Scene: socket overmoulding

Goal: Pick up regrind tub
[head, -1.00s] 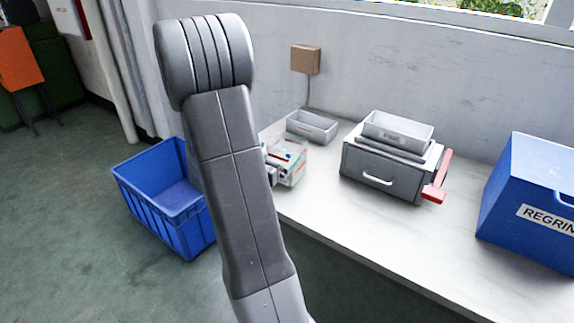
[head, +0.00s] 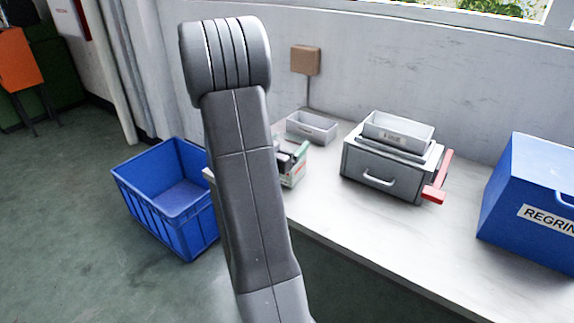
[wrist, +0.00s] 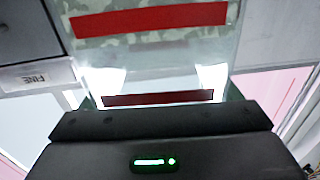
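A small light tub (head: 298,177) with a green edge stands on the bench beside my arm; its left part is hidden. I take it for the regrind tub, but no name on it is readable. My gripper (head: 287,157) is dark and partly hidden behind my arm, right at this tub. In the wrist view a see-through wall with a red band (wrist: 150,18) and mottled pieces behind it fills the top centre, close ahead of my gripper (wrist: 157,85). Two bright patches flank a lower red strip. Whether the fingers touch or grip the tub is unclear.
A blue box (head: 510,190) lettered "REGRIN" stands at the bench's right. A grey drawer unit (head: 385,170) with a tray on top and a red handle (head: 438,180) is mid-bench. An empty grey tray (head: 312,128) is behind. A blue crate (head: 165,200) stands on the floor.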

